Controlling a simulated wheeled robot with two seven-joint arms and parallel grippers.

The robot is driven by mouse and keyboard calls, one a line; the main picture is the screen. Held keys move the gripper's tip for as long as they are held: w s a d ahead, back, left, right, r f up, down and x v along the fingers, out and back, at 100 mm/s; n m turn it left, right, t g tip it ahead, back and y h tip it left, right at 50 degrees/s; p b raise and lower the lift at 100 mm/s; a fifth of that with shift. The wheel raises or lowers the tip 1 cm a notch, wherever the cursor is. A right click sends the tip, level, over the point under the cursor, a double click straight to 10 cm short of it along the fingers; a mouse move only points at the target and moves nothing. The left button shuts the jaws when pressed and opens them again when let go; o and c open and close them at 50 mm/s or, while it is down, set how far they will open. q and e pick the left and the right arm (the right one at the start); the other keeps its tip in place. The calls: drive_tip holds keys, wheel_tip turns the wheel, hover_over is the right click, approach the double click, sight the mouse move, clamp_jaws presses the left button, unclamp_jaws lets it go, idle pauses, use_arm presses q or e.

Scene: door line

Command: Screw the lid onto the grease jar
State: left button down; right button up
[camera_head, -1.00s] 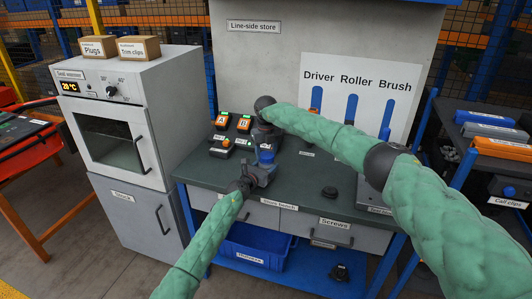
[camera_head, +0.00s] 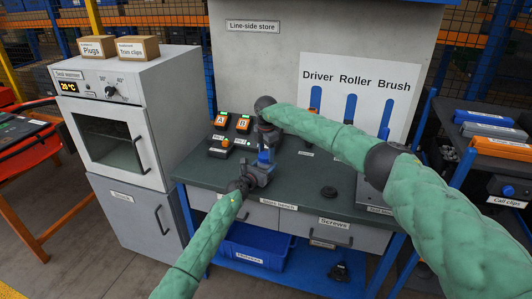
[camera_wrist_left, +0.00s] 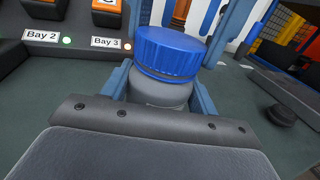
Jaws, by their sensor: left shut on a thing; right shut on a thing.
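The grey grease jar (camera_wrist_left: 160,92) stands upright between the blue fingers of my left gripper (camera_wrist_left: 160,98), which is shut on it. In the head view my left gripper (camera_head: 262,170) holds it over the front part of the bench. The ribbed blue lid (camera_wrist_left: 170,53) sits on top of the jar; it looks level, but how tightly it is seated cannot be told. It shows small in the head view (camera_head: 264,156). My right gripper (camera_head: 266,142) comes down from above and is shut on the lid; its fingertips are partly hidden.
Orange-topped bay units (camera_head: 243,123) stand behind left on the bench (camera_head: 300,178). A dark round piece (camera_head: 328,192) lies to the right. The seal warmer (camera_head: 115,120) is at left, and a tool board (camera_head: 360,100) is behind. The front right bench surface is mostly clear.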

drive_tip(key=m, duration=1.1)
drive_tip(key=shift+d, duration=0.1)
drive_tip(key=m, duration=0.4)
drive_tip(key=o, duration=0.9)
drive_tip(key=shift+s, duration=0.15)
drive_tip(key=shift+r, duration=2.25)
drive_tip(key=shift+c, duration=0.2)
